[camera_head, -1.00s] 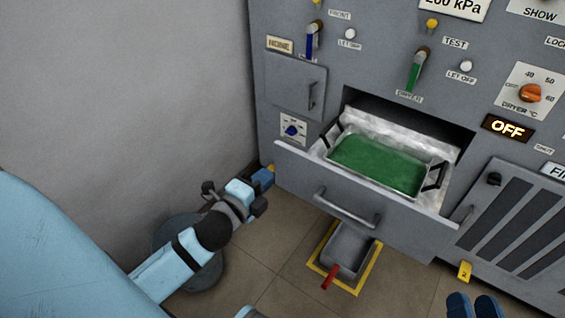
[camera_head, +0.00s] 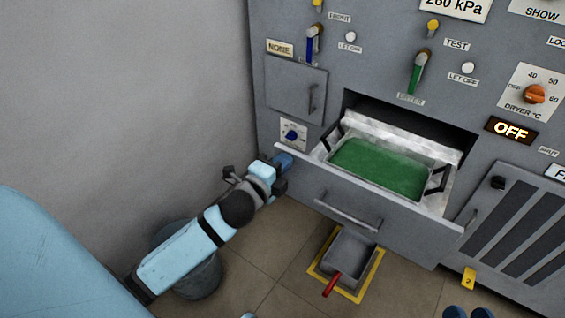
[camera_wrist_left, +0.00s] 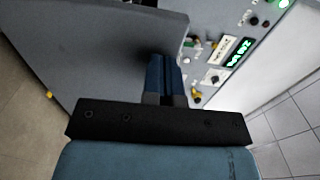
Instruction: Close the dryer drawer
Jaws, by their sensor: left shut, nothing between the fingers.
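The dryer drawer (camera_head: 400,222) is a grey drawer pulled out of the machine front, with a bar handle (camera_head: 348,210). A metal tray of green material (camera_head: 380,168) sits inside it. My left gripper (camera_head: 285,160) is shut and empty at the left end of the drawer front. In the left wrist view its blue fingers (camera_wrist_left: 165,78) lie beside the edge of a large grey panel, seemingly the drawer front (camera_wrist_left: 110,50); I cannot tell whether they touch. My right gripper (camera_head: 469,312) shows only two blue fingertips, slightly apart, at the bottom edge, away from the drawer.
A grey bin with a red handle (camera_head: 348,255) stands on a yellow-marked floor square below the drawer. A round grey bucket (camera_head: 200,275) stands under my left arm. A plain wall (camera_head: 130,90) is at left. Valves and labels cover the machine panel above.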

